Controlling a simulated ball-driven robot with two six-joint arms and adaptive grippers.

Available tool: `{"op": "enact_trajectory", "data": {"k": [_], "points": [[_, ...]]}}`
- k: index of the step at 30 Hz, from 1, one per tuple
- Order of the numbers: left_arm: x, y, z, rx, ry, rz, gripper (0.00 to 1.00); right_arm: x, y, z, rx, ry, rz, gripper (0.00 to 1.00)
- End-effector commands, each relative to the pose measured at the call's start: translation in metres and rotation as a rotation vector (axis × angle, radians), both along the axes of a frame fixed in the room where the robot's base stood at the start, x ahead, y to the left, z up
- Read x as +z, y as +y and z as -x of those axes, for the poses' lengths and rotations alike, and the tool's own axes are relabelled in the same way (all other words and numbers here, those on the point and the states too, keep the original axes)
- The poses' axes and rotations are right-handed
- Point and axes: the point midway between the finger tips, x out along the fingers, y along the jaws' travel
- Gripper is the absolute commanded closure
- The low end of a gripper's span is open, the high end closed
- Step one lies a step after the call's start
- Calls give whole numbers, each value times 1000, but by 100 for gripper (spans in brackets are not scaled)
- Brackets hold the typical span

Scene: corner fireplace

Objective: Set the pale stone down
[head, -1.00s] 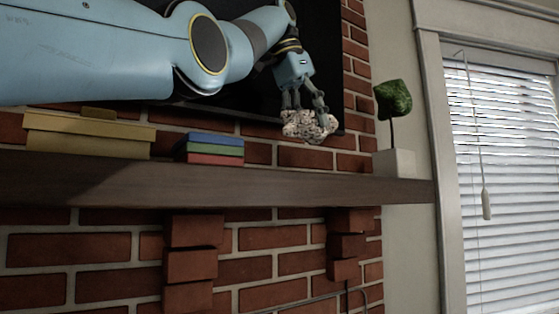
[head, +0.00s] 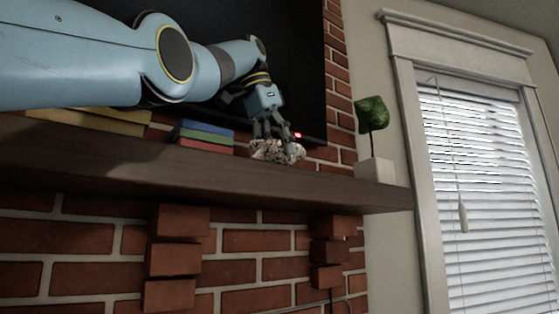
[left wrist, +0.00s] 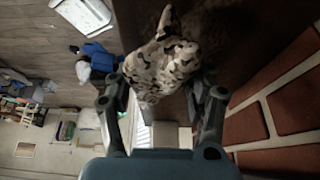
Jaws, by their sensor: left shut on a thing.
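The pale stone (head: 277,151) is whitish with dark speckles. It is at the wooden mantel shelf (head: 200,172), between the stacked books and the potted plant. My left gripper (head: 272,136) reaches down from above and is shut on the stone. In the left wrist view the stone (left wrist: 165,65) sits between the two fingers (left wrist: 160,95). Its underside is at the shelf's edge line in the head view, and I cannot tell whether it touches. My right gripper is not in view.
Red, green and blue books (head: 203,137) lie left of the stone. A small plant in a pale pot (head: 374,171) stands at the shelf's right end. A black screen (head: 300,60) is behind my arm.

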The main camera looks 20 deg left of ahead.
Motion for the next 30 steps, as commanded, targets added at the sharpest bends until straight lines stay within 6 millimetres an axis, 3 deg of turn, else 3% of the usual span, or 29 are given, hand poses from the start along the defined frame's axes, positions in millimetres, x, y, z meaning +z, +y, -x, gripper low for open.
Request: {"op": "enact_trajectory", "data": {"k": [5, 9, 10, 14, 24, 30], "points": [[1, 0, 0, 0, 1, 0, 100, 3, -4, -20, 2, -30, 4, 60], [-4, 0, 0, 0, 1, 0, 100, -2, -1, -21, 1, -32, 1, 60], [-4, 0, 0, 0, 5, -1, 41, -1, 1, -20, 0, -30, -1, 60], [-3, 0, 0, -1, 4, -1, 24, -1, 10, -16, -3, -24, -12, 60], [0, 0, 0, -1, 4, 0, 22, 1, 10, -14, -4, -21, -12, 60], [30, 6, 8, 1, 1, 0, 22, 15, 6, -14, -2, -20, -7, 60]]}}
